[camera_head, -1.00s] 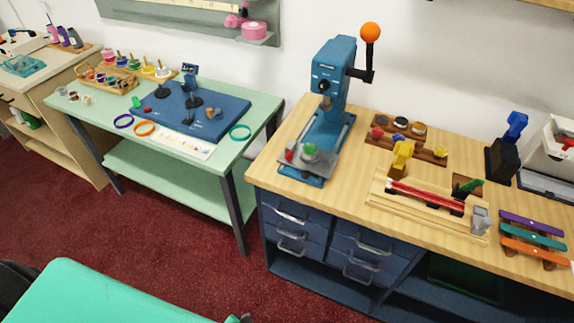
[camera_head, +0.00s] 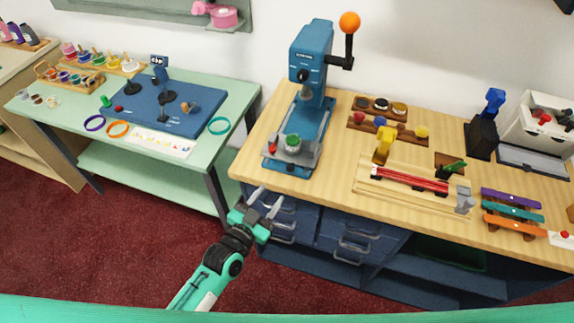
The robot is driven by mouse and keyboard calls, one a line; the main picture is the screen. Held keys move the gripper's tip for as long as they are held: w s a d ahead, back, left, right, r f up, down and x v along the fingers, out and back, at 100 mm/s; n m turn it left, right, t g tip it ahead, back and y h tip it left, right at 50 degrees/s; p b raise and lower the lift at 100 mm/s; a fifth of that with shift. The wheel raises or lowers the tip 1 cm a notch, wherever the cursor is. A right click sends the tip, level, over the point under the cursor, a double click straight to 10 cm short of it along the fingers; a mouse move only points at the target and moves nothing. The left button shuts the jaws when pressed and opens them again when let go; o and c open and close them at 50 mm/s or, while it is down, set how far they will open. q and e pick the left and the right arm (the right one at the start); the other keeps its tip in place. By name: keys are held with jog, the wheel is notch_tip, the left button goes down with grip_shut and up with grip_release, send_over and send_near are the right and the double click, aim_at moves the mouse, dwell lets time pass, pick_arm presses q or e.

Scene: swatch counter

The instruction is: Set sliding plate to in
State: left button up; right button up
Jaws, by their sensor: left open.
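A blue press (camera_head: 312,75) with an orange ball on its lever stands at the left end of the wooden counter. Low at its front is a grey sliding plate (camera_head: 278,159), with a green-topped round piece (camera_head: 292,141) and a small red knob (camera_head: 272,147) on it. The plate sits at the front of the press base, near the counter's front edge. My left gripper (camera_head: 265,203) is open and empty, in front of the drawers, below and a little left of the plate, apart from it. My right gripper is not in view.
Blue drawers with handles (camera_head: 284,227) lie under the counter, close to my left gripper. A wooden fixture with a red bar (camera_head: 410,180) is right of the press. A green table (camera_head: 200,160) with a blue board stands left. Red carpet is clear between.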

aim_at(290, 168)
pick_arm(q)
jog(key=p+x, duration=0.2)
jog(key=x, duration=1)
jog(key=shift+f, duration=0.1)
grip_shut()
